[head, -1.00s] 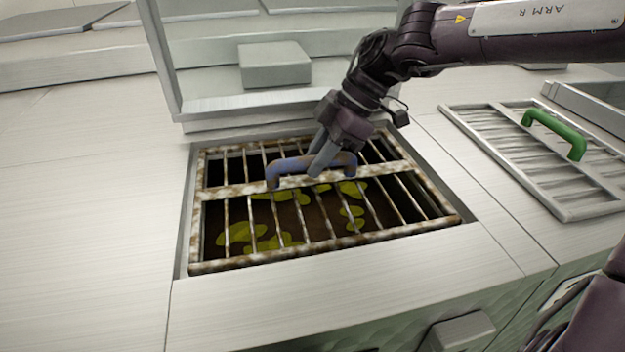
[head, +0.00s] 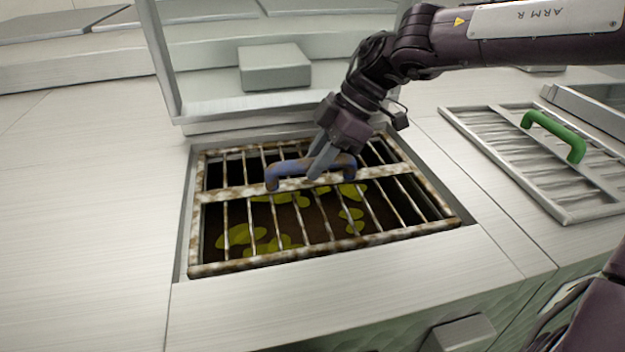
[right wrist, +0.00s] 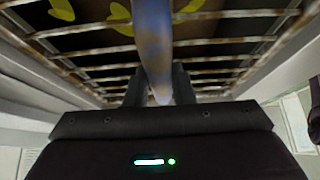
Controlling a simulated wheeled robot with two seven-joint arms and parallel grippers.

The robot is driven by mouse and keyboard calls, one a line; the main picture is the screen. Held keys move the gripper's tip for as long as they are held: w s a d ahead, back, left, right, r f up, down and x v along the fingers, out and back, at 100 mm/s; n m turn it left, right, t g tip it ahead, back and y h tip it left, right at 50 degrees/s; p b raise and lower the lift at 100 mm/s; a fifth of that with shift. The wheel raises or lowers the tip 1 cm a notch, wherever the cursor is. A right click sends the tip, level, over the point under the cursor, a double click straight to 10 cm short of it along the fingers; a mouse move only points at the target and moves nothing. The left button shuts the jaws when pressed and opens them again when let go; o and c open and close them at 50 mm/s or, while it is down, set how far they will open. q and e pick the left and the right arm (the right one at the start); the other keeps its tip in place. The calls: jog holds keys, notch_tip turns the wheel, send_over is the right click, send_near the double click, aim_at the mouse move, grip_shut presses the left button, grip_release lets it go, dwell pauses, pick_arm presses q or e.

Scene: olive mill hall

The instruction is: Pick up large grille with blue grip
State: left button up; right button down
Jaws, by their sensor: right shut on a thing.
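The large grille (head: 235,193) is a rusty frame with several bars and a worn blue grip (head: 285,166) on its cross bar. It lies in a rectangular opening in the pale counter, over a dark space with yellow-green patches. My right gripper (head: 318,172) is shut on the blue grip, its fingers angled down onto the middle. In the right wrist view the blue grip (right wrist: 153,45) runs between the two fingers, and the bars (right wrist: 90,50) lie beyond it. My left gripper is not in view.
A grey slatted panel with a green handle (head: 555,130) lies on the counter to the right. A pale upright frame (head: 162,60) stands behind the opening, with a grey block (head: 274,66) seen through it. The counter to the left (head: 90,200) is clear.

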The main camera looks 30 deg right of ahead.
jog(key=shift+w+r, duration=0.15)
jog(key=shift+r, duration=0.1)
jog(key=shift+r+b, duration=0.35)
jog(key=shift+r, duration=0.25)
notch_tip(320, 180, up, 18)
jog(key=p, duration=0.1)
jog(key=shift+r+p, duration=0.25)
jog(key=shift+p, duration=0.15)
